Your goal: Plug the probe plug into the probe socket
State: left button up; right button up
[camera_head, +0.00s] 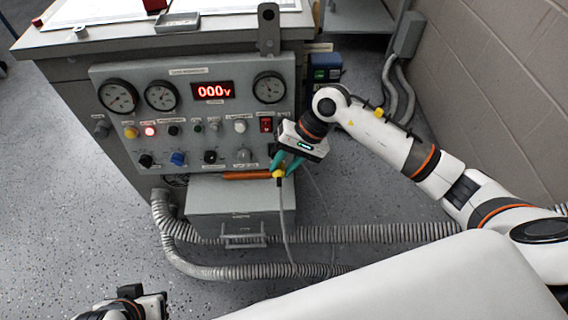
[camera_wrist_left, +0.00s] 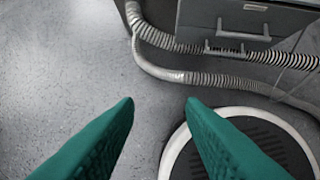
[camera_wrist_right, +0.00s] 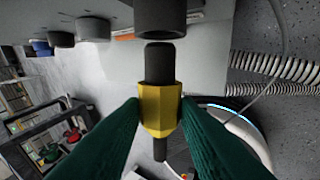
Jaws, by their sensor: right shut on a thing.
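The probe plug has a yellow hexagonal body (camera_wrist_right: 160,108) with a black tip pointing up in the right wrist view. It also shows as a small yellow piece in the head view (camera_head: 278,174), with a grey cable hanging below. My right gripper (camera_wrist_right: 160,112) is shut on its yellow body. A dark round socket (camera_wrist_right: 174,20), apparently the probe socket, is straight ahead of the tip. The tip lies very close to its mouth, slightly left of its middle; I cannot tell if they touch. The socket is hidden in the head view. My left gripper (camera_wrist_left: 158,102) is open and empty above the floor.
The grey control panel (camera_head: 197,130) carries gauges, knobs and a red display reading 000. A grey drawer box (camera_head: 240,207) stands below it, with an orange bar (camera_head: 245,176) above. Ribbed hoses (camera_head: 350,233) run along the floor. A block wall (camera_head: 500,90) stands right.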

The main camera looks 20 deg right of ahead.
pick_arm(q)
jog(key=shift+w+d+r+t+b, duration=0.2)
jog(key=shift+w+t, duration=0.2)
jog(key=shift+w, duration=0.25)
jog(key=shift+w+d+r+t+b, duration=0.1)
jog(key=shift+w+d+t+b, duration=0.1)
jog(key=shift+w+t, duration=0.35)
pick_arm(e)
jog(key=shift+w+d+f, duration=0.1)
jog(key=shift+w+d, duration=0.05)
jog(key=shift+w, duration=0.25)
pick_arm(q)
jog(key=shift+w+d+r+t+h+b, duration=0.2)
jog(key=shift+w+t, duration=0.15)
jog(key=shift+w, duration=0.3)
jog(key=shift+w+d+r+t+h+b, duration=0.1)
jog(key=shift+w+d+r+t, duration=0.15)
jog(key=shift+w, duration=0.35)
pick_arm(e)
jog(key=shift+w, duration=0.3)
